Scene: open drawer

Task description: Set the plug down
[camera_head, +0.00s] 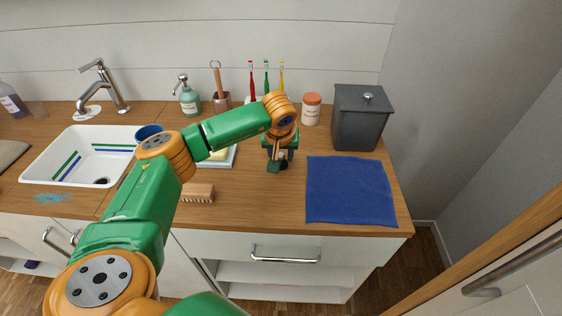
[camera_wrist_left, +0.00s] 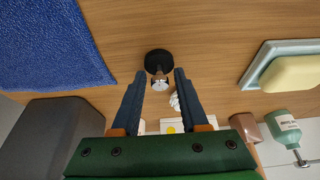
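The plug (camera_wrist_left: 158,62) is a round black disc with a small metal knob. In the left wrist view it appears to rest on the wooden counter just beyond my left fingertips. My left gripper (camera_wrist_left: 160,74) is open, with a finger on each side of the knob and visible gaps between. In the head view my left gripper (camera_head: 276,163) points down at the counter left of the blue cloth; the plug is hard to make out there. My right gripper is not in view.
A blue cloth (camera_head: 349,190) lies right of the gripper, with a dark lidded box (camera_head: 360,118) behind. A sponge dish (camera_head: 218,157) and brush (camera_head: 198,193) lie left. Behind stand a toothbrush holder, an orange-lidded jar (camera_head: 311,109) and a soap bottle (camera_head: 189,101). The sink (camera_head: 45,165) is far left.

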